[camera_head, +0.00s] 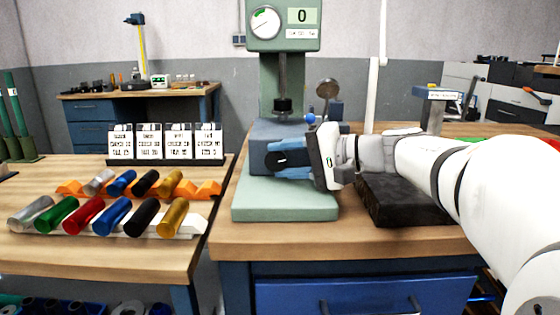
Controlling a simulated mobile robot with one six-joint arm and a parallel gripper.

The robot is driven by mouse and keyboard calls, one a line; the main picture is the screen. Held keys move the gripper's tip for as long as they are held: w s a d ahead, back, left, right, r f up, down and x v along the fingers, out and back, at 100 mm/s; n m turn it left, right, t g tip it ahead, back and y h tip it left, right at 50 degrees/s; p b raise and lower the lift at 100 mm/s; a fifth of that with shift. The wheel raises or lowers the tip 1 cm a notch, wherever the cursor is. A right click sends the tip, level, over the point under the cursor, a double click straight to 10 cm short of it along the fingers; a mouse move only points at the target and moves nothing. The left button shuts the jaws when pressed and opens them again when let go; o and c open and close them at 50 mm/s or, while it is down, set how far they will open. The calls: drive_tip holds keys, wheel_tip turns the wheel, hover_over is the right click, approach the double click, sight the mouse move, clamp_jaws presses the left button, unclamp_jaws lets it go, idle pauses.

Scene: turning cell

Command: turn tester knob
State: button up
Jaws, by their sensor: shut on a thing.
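The tester (267,75) is a green machine with a dial and a small display showing 0, standing on a pale green base (285,205) on the workbench. A dark knob (283,160) sits on the front of its blue block (290,138). My gripper (284,160) reaches in from the right, with its blue fingers shut on the knob. The fingers hide part of the knob and of the block's front face.
A black mat (400,203) lies under my arm on the bench. At left, another table bears several coloured cylinders on orange and white racks (194,224), with a card holder (165,161) behind. A gap separates the two tables.

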drive_tip(key=o, duration=0.9)
drive_tip(key=shift+o, duration=0.2)
drive_tip(key=shift+p+v, duration=0.9)
drive_tip(key=shift+v, duration=2.95)
